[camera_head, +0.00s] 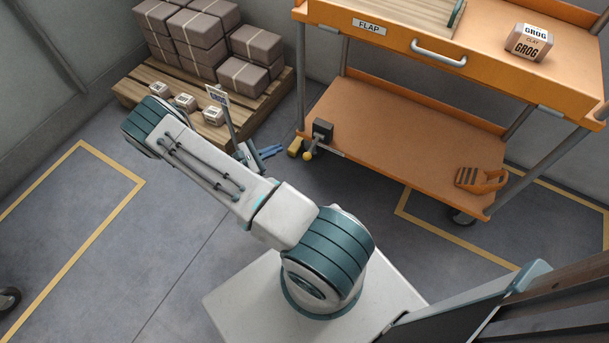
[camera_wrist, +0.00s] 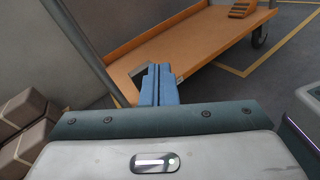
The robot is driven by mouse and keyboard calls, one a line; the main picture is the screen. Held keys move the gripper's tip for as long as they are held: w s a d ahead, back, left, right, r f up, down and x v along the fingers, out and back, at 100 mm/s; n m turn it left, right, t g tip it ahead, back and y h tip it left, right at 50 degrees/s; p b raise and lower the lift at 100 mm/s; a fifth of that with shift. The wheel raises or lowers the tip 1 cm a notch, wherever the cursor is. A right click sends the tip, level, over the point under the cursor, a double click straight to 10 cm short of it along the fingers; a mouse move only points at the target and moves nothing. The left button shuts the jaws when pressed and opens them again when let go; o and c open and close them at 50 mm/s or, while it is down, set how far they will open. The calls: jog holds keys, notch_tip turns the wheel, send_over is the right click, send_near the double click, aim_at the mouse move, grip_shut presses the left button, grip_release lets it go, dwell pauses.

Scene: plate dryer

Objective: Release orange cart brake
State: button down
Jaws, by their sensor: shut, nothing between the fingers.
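The orange cart (camera_head: 400,125) stands at the upper right, with its lower shelf close to the floor. At its near left corner is a dark box (camera_head: 322,130). A small lever with a yellow ball end (camera_head: 308,156) and a yellow block (camera_head: 295,147) sit beside it, low near the floor; I cannot tell which part is the brake. My gripper (camera_head: 271,152) is shut and empty, just left of these parts, apparently apart from them. In the wrist view its blue fingers (camera_wrist: 158,86) are together in front of the cart's lower shelf (camera_wrist: 205,45) and hide part of that corner.
A wooden pallet (camera_head: 135,92) with stacked grey-brown blocks (camera_head: 195,35) stands behind my arm at the left. The cart's top carries a GROG clay block (camera_head: 529,42); an orange slotted piece (camera_head: 482,179) is on the lower shelf.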

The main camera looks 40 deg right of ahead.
jog(key=s+d+f+n+t+b, duration=0.1)
jog(key=f+n+t+b, duration=0.2)
jog(key=f, duration=0.6)
jog(key=s+d+f+n+t+b, duration=0.1)
jog(key=s+f+n+t+b, duration=0.1)
jog(key=f, duration=0.7)
jog(key=s+d+f+n+t+h+b, duration=0.1)
jog(key=f+n+t+b, duration=0.3)
jog(key=f, duration=0.5)
jog(key=shift+s+d+f+n+t, duration=0.15)
jog(key=shift+s+f+n+t, duration=0.2)
jog(key=shift+n+t, duration=0.45)
jog(key=w+d+r+b, duration=0.3)
jog(key=w+d+r, duration=0.2)
jog(key=d, duration=0.4)
jog(key=shift+r, duration=0.15)
